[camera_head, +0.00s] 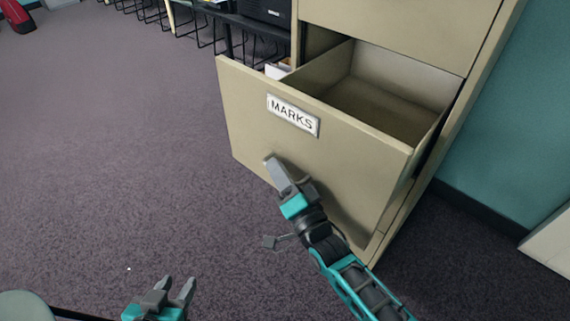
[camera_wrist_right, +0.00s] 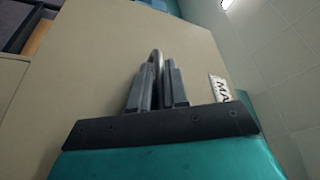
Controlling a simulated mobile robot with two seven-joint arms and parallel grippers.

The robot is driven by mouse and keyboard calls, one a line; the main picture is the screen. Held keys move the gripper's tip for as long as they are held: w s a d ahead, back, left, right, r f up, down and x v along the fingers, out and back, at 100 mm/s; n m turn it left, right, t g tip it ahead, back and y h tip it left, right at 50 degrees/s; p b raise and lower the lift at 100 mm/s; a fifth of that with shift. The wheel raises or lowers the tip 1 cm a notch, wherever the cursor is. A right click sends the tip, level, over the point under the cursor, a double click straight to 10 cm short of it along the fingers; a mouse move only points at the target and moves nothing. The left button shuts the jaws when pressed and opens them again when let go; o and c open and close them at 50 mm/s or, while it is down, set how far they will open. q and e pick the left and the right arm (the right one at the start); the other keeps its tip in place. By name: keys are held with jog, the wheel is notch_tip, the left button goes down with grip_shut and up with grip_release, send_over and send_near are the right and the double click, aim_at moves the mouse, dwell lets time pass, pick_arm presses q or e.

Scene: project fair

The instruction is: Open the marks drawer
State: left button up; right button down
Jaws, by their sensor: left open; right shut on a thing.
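The marks drawer (camera_head: 250,105) of the beige filing cabinet stands pulled well out, with its inside showing behind the front. A white label reading MARKS (camera_head: 293,115) is on its front; part of the label also shows in the right wrist view (camera_wrist_right: 220,88). My right gripper (camera_head: 277,170) is at the drawer front below the label. In the right wrist view its fingers (camera_wrist_right: 158,85) are shut on a grey handle (camera_wrist_right: 157,56) on the drawer front (camera_wrist_right: 110,60). My left gripper (camera_head: 177,292) is open and empty, low in the head view, apart from the drawer.
The cabinet body (camera_head: 410,25) rises behind the drawer, with a teal wall (camera_head: 510,130) to its right. A dark table (camera_head: 240,25) with black equipment stands behind to the left. The carpet (camera_head: 110,150) left of the drawer is clear.

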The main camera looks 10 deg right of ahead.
dwell(0.3)
jog(key=c, duration=1.5)
grip_release()
jog(key=shift+s, duration=0.1)
jog(key=v, duration=1.3)
jog(key=shift+a+p, duration=0.1)
jog(key=shift+p, duration=0.25)
